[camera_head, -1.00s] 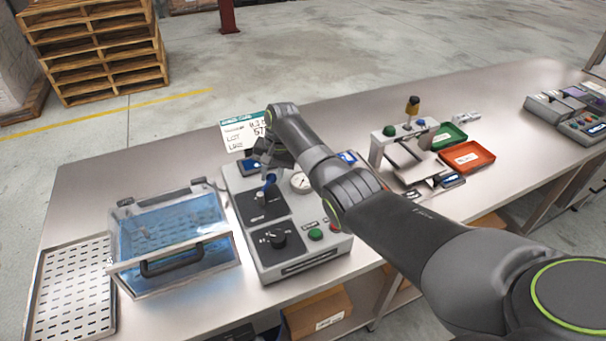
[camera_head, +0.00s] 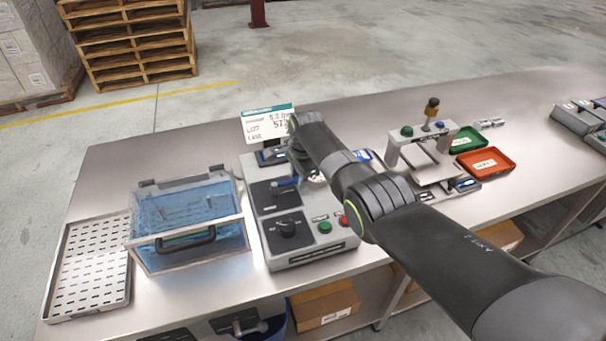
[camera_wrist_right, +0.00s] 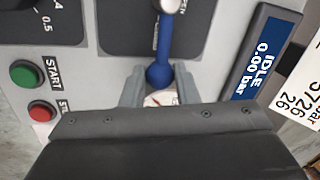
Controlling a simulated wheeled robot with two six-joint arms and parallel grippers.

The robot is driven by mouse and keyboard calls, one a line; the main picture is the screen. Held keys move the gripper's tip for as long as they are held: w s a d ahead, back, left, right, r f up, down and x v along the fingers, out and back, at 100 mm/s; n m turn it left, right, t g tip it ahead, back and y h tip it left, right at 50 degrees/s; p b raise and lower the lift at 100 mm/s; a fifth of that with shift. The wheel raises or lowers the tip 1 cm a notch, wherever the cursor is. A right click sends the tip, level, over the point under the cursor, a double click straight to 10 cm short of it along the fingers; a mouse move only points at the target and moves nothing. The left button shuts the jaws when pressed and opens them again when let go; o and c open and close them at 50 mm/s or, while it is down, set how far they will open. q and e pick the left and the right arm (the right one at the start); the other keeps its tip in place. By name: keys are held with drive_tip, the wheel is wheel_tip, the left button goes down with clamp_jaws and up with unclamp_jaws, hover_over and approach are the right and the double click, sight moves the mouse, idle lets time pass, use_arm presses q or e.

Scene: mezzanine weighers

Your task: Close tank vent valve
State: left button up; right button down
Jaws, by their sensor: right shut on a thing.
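The valve is a blue lever (camera_head: 287,183) on a black plate on top of the grey console (camera_head: 310,253). It points to the right in the head view. In the right wrist view the lever (camera_wrist_right: 161,50) runs down from a silver pivot (camera_wrist_right: 170,5) to a rounded blue end. My right gripper (camera_head: 299,177) reaches over the console and hides part of it. In the wrist view its fingers (camera_wrist_right: 160,88) are shut on the lever's rounded end, one on each side. My left gripper is not in view.
A blue-tinted clear tank (camera_head: 190,220) and a perforated tray (camera_head: 88,265) stand left of the console. A lot sign (camera_head: 268,123) stands behind. The console display (camera_wrist_right: 262,62) reads IDLE, 0.00 bar. A grey press-like stand (camera_head: 425,150) and red tray (camera_head: 485,162) are right.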

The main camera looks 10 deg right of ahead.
drive_tip(key=shift+s+m, duration=0.1)
drive_tip(key=shift+m, duration=0.2)
drive_tip(key=c, duration=1.1)
unclamp_jaws()
drive_tip(key=shift+r+p, duration=0.35)
drive_tip(key=shift+r, duration=0.15)
drive_tip(key=s+r, duration=0.1)
drive_tip(key=r, duration=0.4)
drive_tip(key=s+d+r, duration=0.1)
drive_tip(key=r, duration=0.4)
drive_tip(key=s+r+b, duration=0.1)
drive_tip(key=r, duration=0.5)
drive_tip(key=shift+d+r, duration=0.1)
drive_tip(key=shift+d, duration=0.15)
drive_tip(key=shift+s, duration=0.1)
